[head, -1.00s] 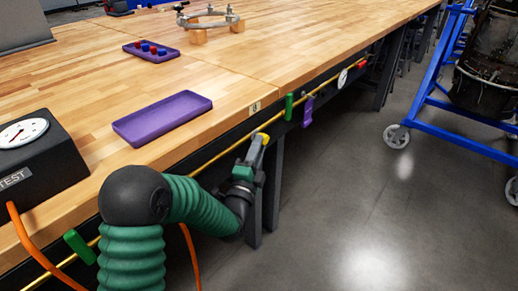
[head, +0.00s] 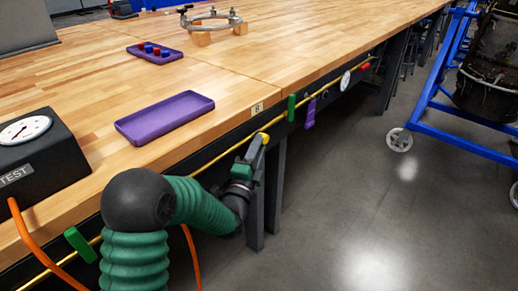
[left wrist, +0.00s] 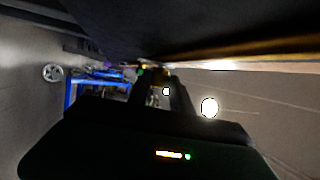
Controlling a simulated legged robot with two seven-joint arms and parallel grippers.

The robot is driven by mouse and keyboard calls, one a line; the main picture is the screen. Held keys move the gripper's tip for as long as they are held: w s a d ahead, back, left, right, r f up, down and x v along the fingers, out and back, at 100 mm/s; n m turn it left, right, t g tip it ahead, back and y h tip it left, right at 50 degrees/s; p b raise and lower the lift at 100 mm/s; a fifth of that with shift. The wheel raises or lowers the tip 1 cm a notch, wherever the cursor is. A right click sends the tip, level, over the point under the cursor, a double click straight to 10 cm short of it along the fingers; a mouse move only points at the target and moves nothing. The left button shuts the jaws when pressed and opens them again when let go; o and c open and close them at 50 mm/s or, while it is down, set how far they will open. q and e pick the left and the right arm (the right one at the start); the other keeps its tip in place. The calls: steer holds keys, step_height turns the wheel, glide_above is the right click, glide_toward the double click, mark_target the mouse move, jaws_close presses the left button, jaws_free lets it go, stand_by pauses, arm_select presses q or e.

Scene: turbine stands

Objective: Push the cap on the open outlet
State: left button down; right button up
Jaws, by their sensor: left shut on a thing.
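My left gripper (head: 259,143) is at the bench's front edge, beside the thin yellow pipe (head: 216,168). It is shut on a small yellow piece (head: 265,138), which looks like the cap. The piece is at or very close to the pipe; I cannot tell whether it touches an outlet. The outlet itself is hidden or too small to make out. In the left wrist view the gripper fingers (left wrist: 155,77) are dark, and the held piece is hard to make out. My right gripper is not in view.
Along the pipe are green handles (head: 291,107), a purple tag (head: 310,113), a gauge (head: 345,80) and a red end (head: 366,65). On the bench lie an empty purple tray (head: 205,107) and another with red and blue pieces (head: 174,58). A table leg (head: 275,185) stands below.

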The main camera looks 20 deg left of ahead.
arm_select(q)
steer(key=shift+w+a+r, duration=0.1)
steer(key=shift+a+r, duration=0.15)
steer(key=shift+a, duration=0.2)
steer(key=c, duration=1.4)
jaws_free()
steer(key=shift+c, duration=0.2)
steer(key=o, duration=0.4)
steer(key=shift+a, duration=0.1)
steer(key=shift+c, duration=0.2)
steer(key=shift+w+f, duration=0.1)
steer(key=shift+f, duration=0.25)
steer(key=shift+o, duration=0.9)
steer(key=shift+r, duration=0.1)
steer(key=shift+d, duration=0.2)
steer(key=b+v, duration=0.2)
steer(key=v, duration=0.5)
